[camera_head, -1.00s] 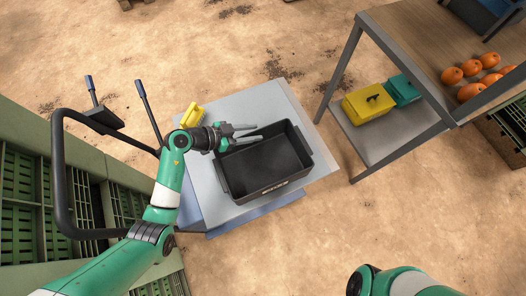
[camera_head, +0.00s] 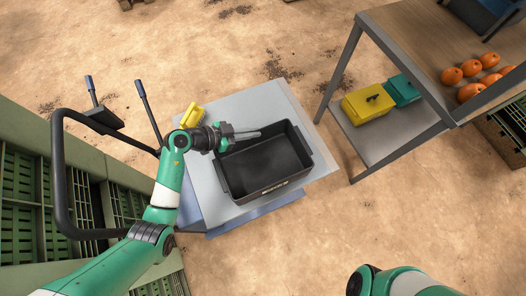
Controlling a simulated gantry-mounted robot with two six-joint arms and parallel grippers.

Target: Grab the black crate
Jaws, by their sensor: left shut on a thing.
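The black crate (camera_head: 268,186) is an empty, open-topped bin. It sits on a grey-white platform (camera_head: 215,203) in the middle of the head view. My left gripper (camera_head: 254,134) reaches in from the left to the crate's upper-left part. Its fingers lie close together along the far rim, shut on the crate's edge. The gripper hides the crate's upper-left corner. My right arm shows at the bottom edge, but its gripper is out of the picture.
A yellow object (camera_head: 191,115) lies on the platform beside my left wrist. A black cart handle (camera_head: 60,170) and green crates (camera_head: 22,178) stand at left. A table (camera_head: 420,50) with oranges (camera_head: 470,92) stands at right; its lower shelf holds a yellow box (camera_head: 368,103) and a teal box (camera_head: 402,90).

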